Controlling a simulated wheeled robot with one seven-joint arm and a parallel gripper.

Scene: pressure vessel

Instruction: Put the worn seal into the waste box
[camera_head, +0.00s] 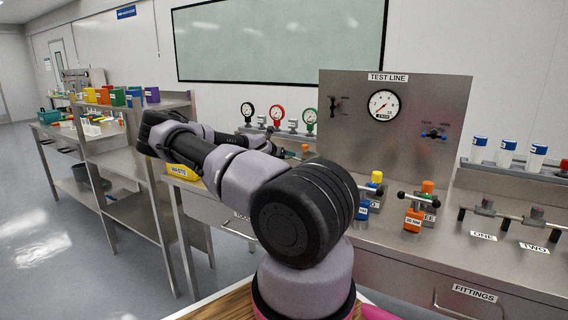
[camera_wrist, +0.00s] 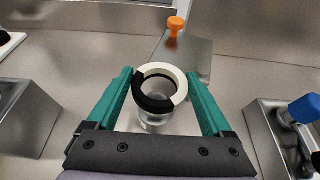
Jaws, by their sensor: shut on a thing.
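In the wrist view, my gripper (camera_wrist: 160,76) has its two teal fingers shut on a ring, the worn seal (camera_wrist: 180,88). The ring is part black and part off-white, and both fingers touch its sides. A shiny round metal piece (camera_wrist: 155,124) shows below the ring; I cannot tell whether they touch. In the head view, the yellow waste box (camera_head: 183,172), labelled WASTE, is left of centre behind my arm and partly hidden by it. I cannot make out the gripper or the seal there.
An orange-topped item (camera_wrist: 175,26) stands ahead in the wrist view, with metal blocks at both sides and a blue-capped item (camera_wrist: 304,108) at right. In the head view, the TEST LINE panel (camera_head: 430,95) rises behind the metal bench. Gauges (camera_head: 278,115) and labelled tools (camera_head: 413,218) stand around.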

